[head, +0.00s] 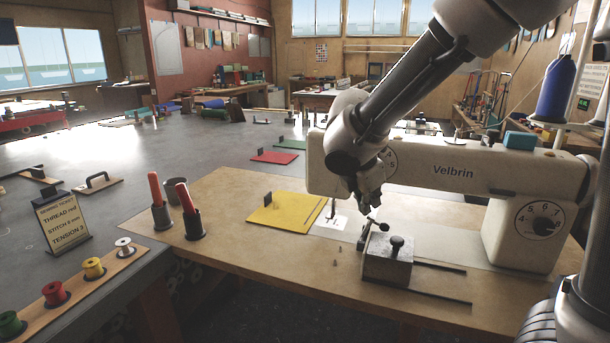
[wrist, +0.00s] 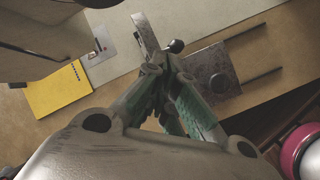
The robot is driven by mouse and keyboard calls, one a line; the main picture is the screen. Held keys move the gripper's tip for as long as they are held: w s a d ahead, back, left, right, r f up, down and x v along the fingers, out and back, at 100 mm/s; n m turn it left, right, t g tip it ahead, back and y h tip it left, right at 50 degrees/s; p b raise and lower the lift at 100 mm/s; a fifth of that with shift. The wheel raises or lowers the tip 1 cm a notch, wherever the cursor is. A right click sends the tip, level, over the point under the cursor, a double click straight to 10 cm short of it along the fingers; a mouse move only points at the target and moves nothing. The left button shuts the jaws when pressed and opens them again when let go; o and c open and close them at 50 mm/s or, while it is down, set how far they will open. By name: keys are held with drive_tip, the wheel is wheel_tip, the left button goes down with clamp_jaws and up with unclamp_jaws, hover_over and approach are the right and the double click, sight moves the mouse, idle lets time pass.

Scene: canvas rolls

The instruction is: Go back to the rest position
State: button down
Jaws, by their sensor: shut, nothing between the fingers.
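My gripper (head: 371,203) hangs at the end of my arm in front of the white sewing machine (head: 440,172), above the bench. In the wrist view, the fingers of my gripper (wrist: 158,72) come together and hold nothing. Just below and to the right is a metal block (head: 388,262) with a black knob; the block also shows in the wrist view (wrist: 212,72). In the head view the fingertips are close to a small lever with a dark ball end beside the block. I cannot tell whether they touch.
A yellow sheet (head: 284,214) lies left of the needle. Two red-handled tools (head: 168,205) stand in holders at the bench's left. A sign (head: 62,222) and a rack of thread spools (head: 92,268) are at the left. A blue cone (head: 556,88) stands behind the machine.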

drive_tip(key=s+d+m, duration=0.2)
drive_tip(key=s+d+r+m+g, duration=0.1)
drive_tip(key=s+d+m, duration=0.1)
drive_tip(key=m, duration=0.1)
drive_tip(key=s+d+m, duration=0.2)
drive_tip(key=m, duration=0.1)
drive_tip(key=shift+d+r+g, duration=0.2)
drive_tip(key=shift+d+g, duration=0.2)
drive_tip(key=s+d+r+m+t+y, duration=0.1)
drive_tip(key=s+d+r+m, duration=0.2)
drive_tip(key=s+d+m, duration=0.3)
drive_tip(key=s+d+r+m+y, duration=0.2)
drive_tip(key=s+d+r+m, duration=0.1)
drive_tip(key=s+d+m, duration=0.4)
drive_tip(key=shift+s+d+r+m+t, duration=0.15)
drive_tip(key=shift+s+m+t, duration=0.25)
drive_tip(key=shift+s+m, duration=0.8)
